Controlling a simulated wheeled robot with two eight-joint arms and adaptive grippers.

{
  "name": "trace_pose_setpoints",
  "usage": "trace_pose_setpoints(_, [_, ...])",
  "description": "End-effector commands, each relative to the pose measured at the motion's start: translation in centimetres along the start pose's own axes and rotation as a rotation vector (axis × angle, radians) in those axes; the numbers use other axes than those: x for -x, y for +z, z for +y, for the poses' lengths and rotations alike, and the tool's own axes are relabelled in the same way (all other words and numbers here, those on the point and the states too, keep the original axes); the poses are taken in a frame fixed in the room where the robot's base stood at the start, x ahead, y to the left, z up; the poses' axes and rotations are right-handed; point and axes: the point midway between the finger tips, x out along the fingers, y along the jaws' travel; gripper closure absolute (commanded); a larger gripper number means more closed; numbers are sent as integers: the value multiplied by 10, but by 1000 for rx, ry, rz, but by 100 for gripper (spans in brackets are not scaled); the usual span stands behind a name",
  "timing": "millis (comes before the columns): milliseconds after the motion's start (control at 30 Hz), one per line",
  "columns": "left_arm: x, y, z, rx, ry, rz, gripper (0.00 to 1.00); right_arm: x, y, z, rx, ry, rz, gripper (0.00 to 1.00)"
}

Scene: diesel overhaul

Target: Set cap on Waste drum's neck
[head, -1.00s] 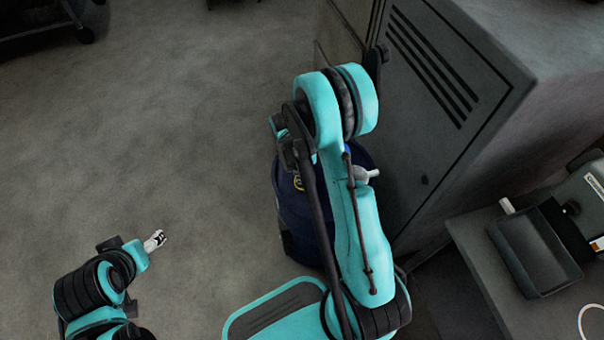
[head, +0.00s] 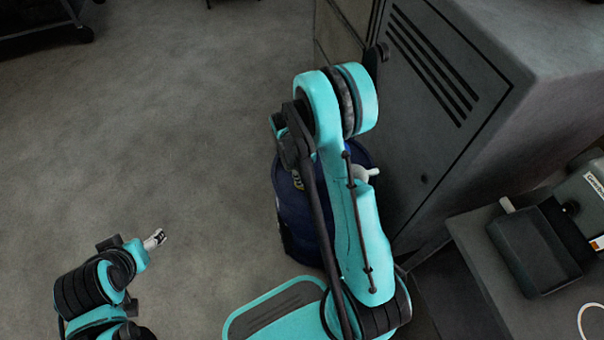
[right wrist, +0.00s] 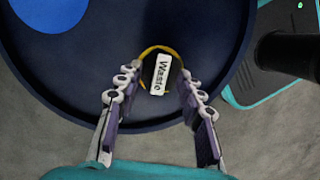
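The Waste drum (head: 310,235) is a dark blue drum on the floor beside the grey cabinet, partly hidden by my right arm. Its round top (right wrist: 70,85) fills much of the right wrist view. A dark cap (right wrist: 160,88) with a white "Waste" label and a yellow rim behind it sits between the fingertips of my right gripper (right wrist: 159,72), over the drum top near its edge. The fingers appear to touch its sides. The neck cannot be told apart beneath it. My left gripper (head: 154,239) is low at the left, away from the drum; its fingers are too small to read.
A grey cabinet (head: 420,150) with vent slots stands close to the drum's right. A bench (head: 480,245) with a black tray (head: 535,255) is at the lower right.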

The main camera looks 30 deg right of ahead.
Motion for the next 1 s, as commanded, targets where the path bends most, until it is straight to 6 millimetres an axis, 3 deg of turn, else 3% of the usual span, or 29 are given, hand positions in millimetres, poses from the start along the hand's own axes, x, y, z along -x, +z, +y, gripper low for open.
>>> trace_pose_setpoints(167, [0,0,0,0,0,0,34,20,0,0,1,0,0,62])
trace_pose_setpoints(400, [0,0,0,0,0,0,34,73,0,0,1,0,0,62])
trace_pose_setpoints(600, [0,0,0,0,0,0,34,106,0,0,1,0,0,62])
trace_pose_setpoints(767, [0,0,0,0,0,0,34,118,0,0,0,0,0,62])
trace_pose_setpoints(1000, [0,0,0,0,0,0,34,119,0,0,0,0,0,62])
